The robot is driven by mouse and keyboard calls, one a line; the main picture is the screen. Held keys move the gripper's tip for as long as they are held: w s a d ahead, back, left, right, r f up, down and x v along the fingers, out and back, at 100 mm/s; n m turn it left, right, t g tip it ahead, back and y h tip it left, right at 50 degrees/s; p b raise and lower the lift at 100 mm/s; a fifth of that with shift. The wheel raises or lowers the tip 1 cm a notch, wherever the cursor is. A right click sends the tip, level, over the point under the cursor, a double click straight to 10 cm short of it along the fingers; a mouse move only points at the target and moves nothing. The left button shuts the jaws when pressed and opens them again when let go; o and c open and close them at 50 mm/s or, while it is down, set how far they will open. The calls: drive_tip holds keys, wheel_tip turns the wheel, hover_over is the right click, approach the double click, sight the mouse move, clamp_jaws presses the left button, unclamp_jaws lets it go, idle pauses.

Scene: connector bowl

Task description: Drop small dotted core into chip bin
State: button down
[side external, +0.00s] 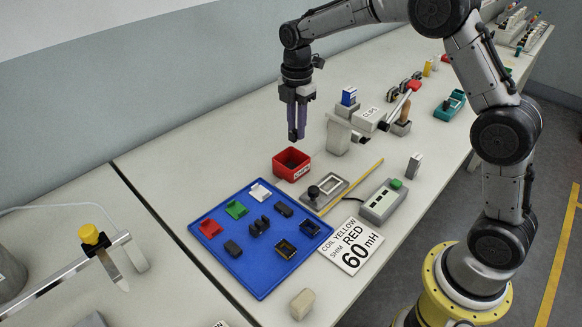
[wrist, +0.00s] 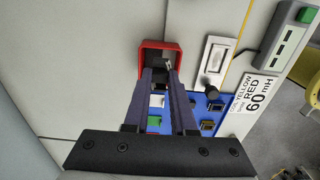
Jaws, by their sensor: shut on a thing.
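A small open red bin (side external: 280,171) with a white label on its front stands on the bench just behind the blue tray. It also shows in the wrist view (wrist: 144,58). My gripper (side external: 296,137) points straight down above the bin, with its tips a little higher than the rim. In the wrist view my gripper (wrist: 163,70) has its two long fingers converging over the bin opening. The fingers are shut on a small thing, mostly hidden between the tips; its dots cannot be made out. The inside of the bin looks dark, and its contents are unclear.
A blue tray (side external: 257,282) holds several small dark, green, white and red-topped parts. A grey plate with a black knob (side external: 314,192), a meter box (side external: 382,201) and a printed card (side external: 351,246) lie right of it. A grey post (side external: 338,136) stands right of my gripper.

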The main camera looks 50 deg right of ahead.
drive_tip(key=c, duration=0.7)
unclamp_jaws()
drive_tip(key=shift+o, duration=0.2)
wheel_tip(320, 180, up, 14)
drive_tip(key=shift+f, duration=0.15)
